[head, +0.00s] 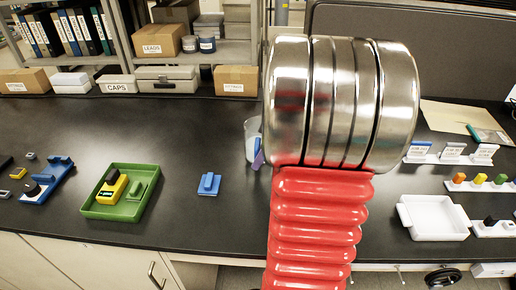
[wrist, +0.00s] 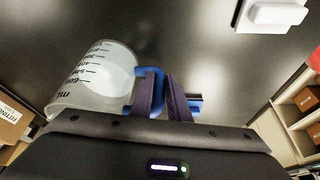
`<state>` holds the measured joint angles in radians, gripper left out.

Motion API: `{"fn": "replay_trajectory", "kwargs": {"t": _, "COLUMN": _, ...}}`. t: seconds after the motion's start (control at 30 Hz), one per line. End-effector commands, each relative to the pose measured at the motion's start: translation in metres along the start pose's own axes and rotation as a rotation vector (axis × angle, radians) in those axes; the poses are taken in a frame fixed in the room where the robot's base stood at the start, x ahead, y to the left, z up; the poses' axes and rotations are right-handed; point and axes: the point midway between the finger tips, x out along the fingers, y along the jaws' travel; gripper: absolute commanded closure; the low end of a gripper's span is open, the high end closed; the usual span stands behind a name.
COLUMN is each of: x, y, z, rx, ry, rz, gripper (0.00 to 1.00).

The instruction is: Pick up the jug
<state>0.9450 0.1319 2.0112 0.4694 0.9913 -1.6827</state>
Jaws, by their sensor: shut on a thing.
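The jug (wrist: 92,82) is a clear cup with dark mL marks and a blue handle (wrist: 153,75). It fills the left of the wrist view. My gripper (wrist: 162,97) has dark purple fingers shut on the handle, beside the jug's body. In the head view the jug (head: 250,138) shows only in part, left of my arm, with one purple finger of my gripper (head: 259,155) in front of it. My arm hides the rest. I cannot tell whether the jug's base touches the bench.
On the black bench (head: 180,125) are a blue block (head: 209,184), a green tray (head: 138,212) with a yellow device, and a white tray (head: 437,231) at the right. A grey divider (head: 450,60) and shelves with boxes stand behind.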

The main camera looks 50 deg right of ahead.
Motion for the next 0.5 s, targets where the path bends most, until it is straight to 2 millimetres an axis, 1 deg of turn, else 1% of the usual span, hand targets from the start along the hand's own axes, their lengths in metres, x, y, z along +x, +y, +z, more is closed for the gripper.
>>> {"fn": "replay_trajectory", "kwargs": {"t": 0.27, "x": -0.003, "y": 0.001, "z": -0.002, "rx": -0.001, "ry": 0.001, "rz": 0.002, "gripper": 1.0}}
{"fn": "replay_trajectory", "kwargs": {"t": 0.37, "x": -0.009, "y": 0.001, "z": -0.004, "rx": -0.002, "ry": 0.001, "rz": 0.003, "gripper": 1.0}}
{"fn": "replay_trajectory", "kwargs": {"t": 0.5, "x": -0.025, "y": 0.001, "z": -0.011, "rx": -0.002, "ry": 0.002, "rz": 0.005, "gripper": 1.0}}
